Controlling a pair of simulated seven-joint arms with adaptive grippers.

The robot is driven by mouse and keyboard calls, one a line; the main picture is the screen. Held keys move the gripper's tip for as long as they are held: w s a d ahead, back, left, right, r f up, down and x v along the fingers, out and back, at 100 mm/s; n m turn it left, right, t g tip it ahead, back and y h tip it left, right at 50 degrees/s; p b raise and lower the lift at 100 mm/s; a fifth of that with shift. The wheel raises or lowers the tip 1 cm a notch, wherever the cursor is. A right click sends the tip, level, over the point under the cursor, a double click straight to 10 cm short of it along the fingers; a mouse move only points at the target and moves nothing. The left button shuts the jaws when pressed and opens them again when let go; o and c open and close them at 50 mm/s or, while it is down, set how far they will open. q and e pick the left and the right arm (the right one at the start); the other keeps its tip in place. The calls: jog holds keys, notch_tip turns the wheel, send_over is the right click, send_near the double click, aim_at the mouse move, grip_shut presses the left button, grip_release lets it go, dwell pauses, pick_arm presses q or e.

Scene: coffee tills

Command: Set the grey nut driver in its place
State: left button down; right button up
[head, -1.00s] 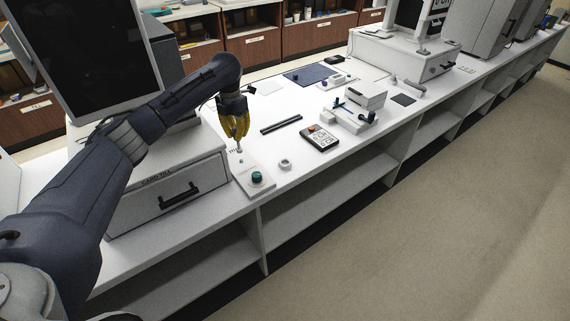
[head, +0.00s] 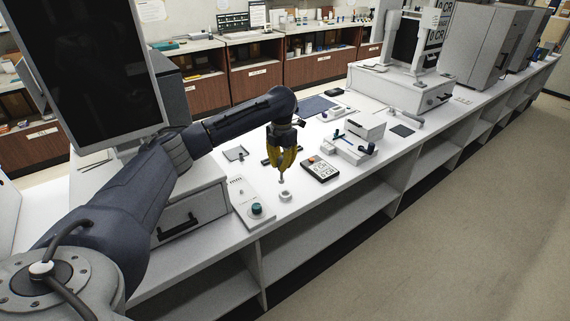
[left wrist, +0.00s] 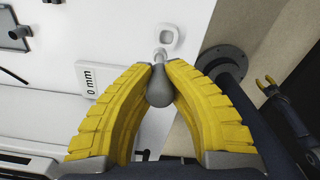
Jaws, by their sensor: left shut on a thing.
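My left gripper (head: 283,157) is shut on the grey nut driver (left wrist: 160,92), its fingers around the grey rounded handle. The driver's shaft (head: 281,177) points down, just above a small white ring (head: 286,195) on the counter. In the left wrist view the shaft's end shows close to the ring (left wrist: 171,37); I cannot tell whether they touch. A pale board (head: 243,197) with a teal knob (head: 256,209) and "mm" lettering lies left of the ring. Two small yellow tips (left wrist: 268,84) on a dark arm look like my right gripper; their opening is unclear.
A drawer till (head: 190,216) stands at left. The counter's front edge is near the ring.

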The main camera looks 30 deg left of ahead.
pick_arm(q)
jog(key=shift+w+d, duration=0.2)
jog(key=shift+d, duration=0.45)
jog(key=shift+f, duration=2.2)
jog(key=shift+f, duration=1.25)
jog(key=c, duration=1.4)
grip_release()
notch_tip(320, 180, up, 12)
